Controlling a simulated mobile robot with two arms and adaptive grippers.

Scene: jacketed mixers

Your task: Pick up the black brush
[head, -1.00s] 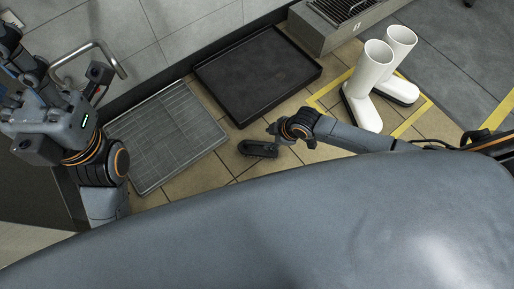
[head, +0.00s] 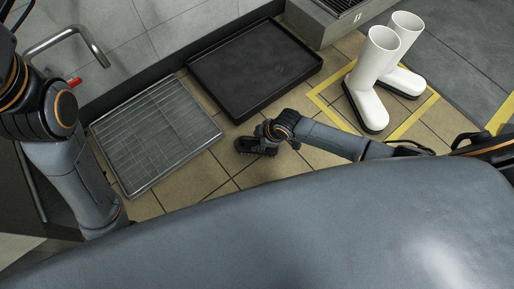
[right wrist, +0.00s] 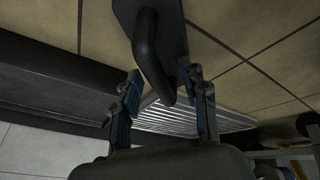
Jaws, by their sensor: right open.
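The black brush (head: 243,146) lies on the tan tiled floor between the grey grate and the white boots. In the right wrist view its curved handle (right wrist: 150,55) reaches down from its flat base, between the line of my two fingers. My right gripper (right wrist: 163,98) is open, with the handle's end between or just before its fingertips; contact cannot be told. In the head view my right gripper (head: 264,141) is over the brush and hides part of it. My left arm shows at the left edge, but its gripper is not in view.
A metal grate (head: 158,137) lies left of the brush, and a black tray (head: 255,68) lies behind it. White boots (head: 375,75) stand right, inside a yellow floor outline (head: 420,112). A bent metal rail (head: 70,40) is on the wall at upper left.

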